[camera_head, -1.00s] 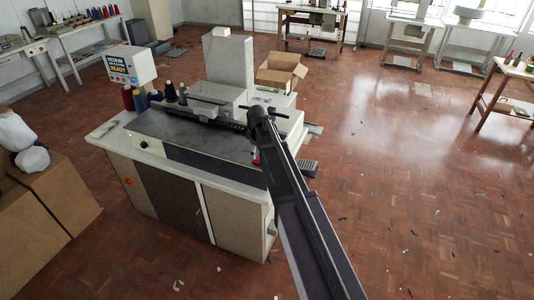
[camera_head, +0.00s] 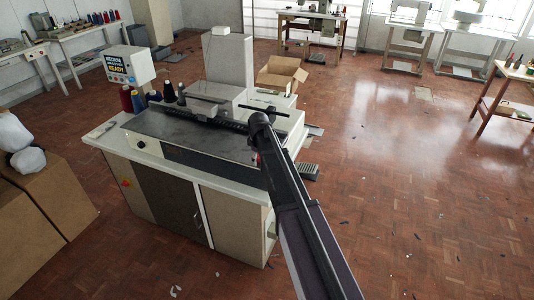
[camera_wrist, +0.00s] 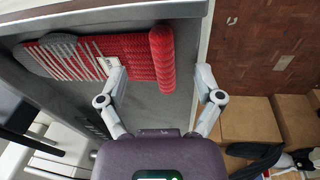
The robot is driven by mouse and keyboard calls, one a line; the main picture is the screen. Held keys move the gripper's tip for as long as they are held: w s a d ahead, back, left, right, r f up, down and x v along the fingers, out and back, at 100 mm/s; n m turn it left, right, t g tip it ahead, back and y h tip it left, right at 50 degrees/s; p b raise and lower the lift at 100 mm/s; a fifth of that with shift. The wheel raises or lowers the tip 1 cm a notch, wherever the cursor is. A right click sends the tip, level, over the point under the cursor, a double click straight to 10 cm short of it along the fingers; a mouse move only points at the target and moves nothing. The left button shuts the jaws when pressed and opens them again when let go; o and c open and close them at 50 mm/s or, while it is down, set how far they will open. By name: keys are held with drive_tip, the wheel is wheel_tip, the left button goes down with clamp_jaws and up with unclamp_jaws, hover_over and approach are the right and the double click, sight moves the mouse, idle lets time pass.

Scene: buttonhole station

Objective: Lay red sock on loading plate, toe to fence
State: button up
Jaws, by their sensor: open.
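In the wrist view, the red knitted sock (camera_wrist: 130,50) lies flat on a grey surface, which looks like the loading plate (camera_wrist: 150,103). Its toe end at the left is grey with pale stripes, and its thick rolled cuff is at the right. My gripper (camera_wrist: 160,72) is open. Its left fingertip overlaps the sock's body beside a small pale patch, and its right fingertip is right of the cuff, past the surface's edge. Whether the fingers touch the sock is unclear. I cannot make out the fence. In the head view my arm hides the gripper and most of the sock.
The buttonhole machine (camera_head: 180,135) stands ahead, with thread cones and a screen reading READY (camera_head: 130,66). A cardboard box (camera_head: 283,72) is behind it and a pedal (camera_head: 307,171) at its right. More boxes (camera_head: 40,200) are at left.

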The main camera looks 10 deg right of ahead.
idle(0.4)
clamp_jaws()
